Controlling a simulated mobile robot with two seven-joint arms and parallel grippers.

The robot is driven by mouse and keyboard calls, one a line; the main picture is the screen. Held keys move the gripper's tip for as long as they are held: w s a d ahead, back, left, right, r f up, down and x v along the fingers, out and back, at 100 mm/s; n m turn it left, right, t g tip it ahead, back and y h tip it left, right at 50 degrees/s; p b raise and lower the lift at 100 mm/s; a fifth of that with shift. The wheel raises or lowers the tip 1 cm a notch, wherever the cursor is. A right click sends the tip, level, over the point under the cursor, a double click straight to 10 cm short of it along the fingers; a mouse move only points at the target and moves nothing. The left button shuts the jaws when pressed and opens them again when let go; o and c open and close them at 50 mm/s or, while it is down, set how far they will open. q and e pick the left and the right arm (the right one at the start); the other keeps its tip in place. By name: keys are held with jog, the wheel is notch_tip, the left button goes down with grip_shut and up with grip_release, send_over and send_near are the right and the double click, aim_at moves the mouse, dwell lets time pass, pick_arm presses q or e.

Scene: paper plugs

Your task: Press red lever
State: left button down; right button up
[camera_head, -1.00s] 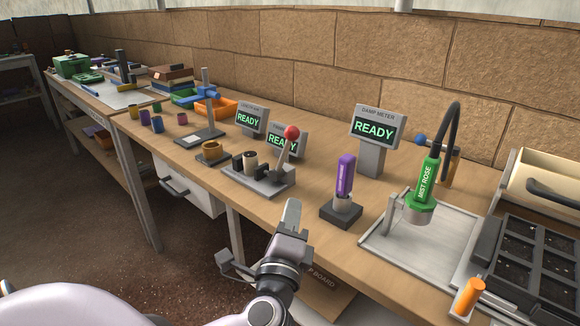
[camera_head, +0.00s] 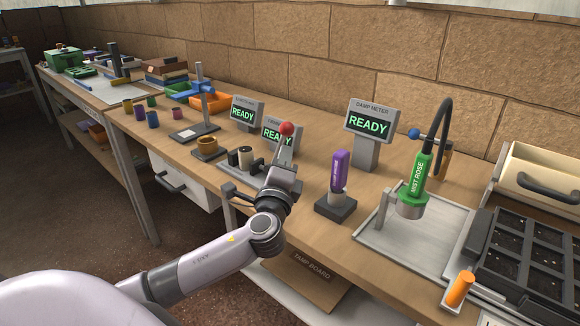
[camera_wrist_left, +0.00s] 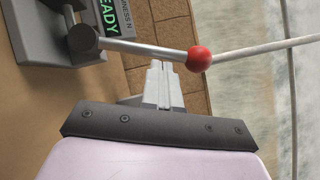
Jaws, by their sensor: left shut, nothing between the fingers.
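The red lever is a metal rod with a red ball knob (camera_head: 286,128), on a grey base plate (camera_head: 229,170) that also holds dark and pale cylinders. My left gripper (camera_head: 284,154) is shut and empty, just below the knob, and hides the lower rod and part of the base in the head view. In the left wrist view, the rod (camera_wrist_left: 140,48) runs across to the red knob (camera_wrist_left: 199,59). The shut fingertips (camera_wrist_left: 161,66) are close against the rod beside the knob; I cannot tell whether they touch. My right gripper is not in view.
A small READY screen (camera_head: 273,135) stands right behind the lever. A purple tool (camera_head: 339,172) in a dark block stands to the right, with the damp meter (camera_head: 368,122) behind it. A brown pot (camera_head: 207,145) and a stand (camera_head: 196,131) are to the left.

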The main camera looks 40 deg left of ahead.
pick_arm(q)
jog(key=shift+a, duration=0.1)
dwell(0.3)
jog(key=shift+a+r+n+g+p, duration=0.2)
jog(key=shift+r+n+g+p, duration=0.1)
jog(key=shift+p, duration=0.2)
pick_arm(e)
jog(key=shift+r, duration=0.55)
